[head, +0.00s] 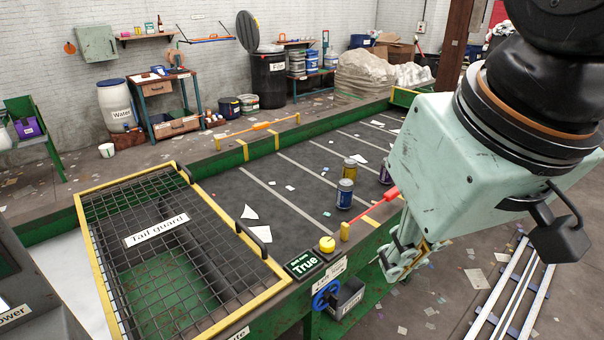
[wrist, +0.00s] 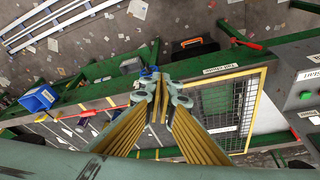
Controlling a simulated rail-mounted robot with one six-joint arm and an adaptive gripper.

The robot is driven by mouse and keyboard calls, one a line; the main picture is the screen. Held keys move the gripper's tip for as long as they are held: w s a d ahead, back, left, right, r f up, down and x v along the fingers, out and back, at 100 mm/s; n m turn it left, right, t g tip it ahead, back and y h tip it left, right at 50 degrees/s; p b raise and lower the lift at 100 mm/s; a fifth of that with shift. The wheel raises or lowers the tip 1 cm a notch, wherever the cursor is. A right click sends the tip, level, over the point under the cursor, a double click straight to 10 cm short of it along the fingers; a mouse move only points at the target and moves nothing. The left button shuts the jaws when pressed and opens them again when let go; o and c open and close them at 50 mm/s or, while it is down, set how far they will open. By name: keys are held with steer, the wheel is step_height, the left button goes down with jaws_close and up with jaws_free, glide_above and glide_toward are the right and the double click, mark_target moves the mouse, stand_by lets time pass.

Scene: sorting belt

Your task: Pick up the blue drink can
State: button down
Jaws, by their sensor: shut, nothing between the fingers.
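The blue drink can (head: 345,193) stands upright on the dark belt (head: 300,160), near the belt's front edge. A yellow-topped can (head: 350,169) stands just behind it, and a dark purple can (head: 385,172) stands to the right, partly covered by my arm. My gripper (head: 398,268) hangs at the right of the blue can, apart from it, on the near side of the belt's green rail. In the wrist view my gripper (wrist: 158,82) has its fingers together with nothing between them. I cannot make out the blue can in the wrist view.
A red-and-yellow bar (head: 375,208) lies between the blue can and my gripper. The mesh tail guard (head: 155,232) covers the belt's left end.

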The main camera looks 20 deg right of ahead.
stand_by(0.4)
steer(key=c, duration=1.7)
jaws_free()
steer(key=shift+o, duration=0.2)
steer(key=shift+w, duration=0.1)
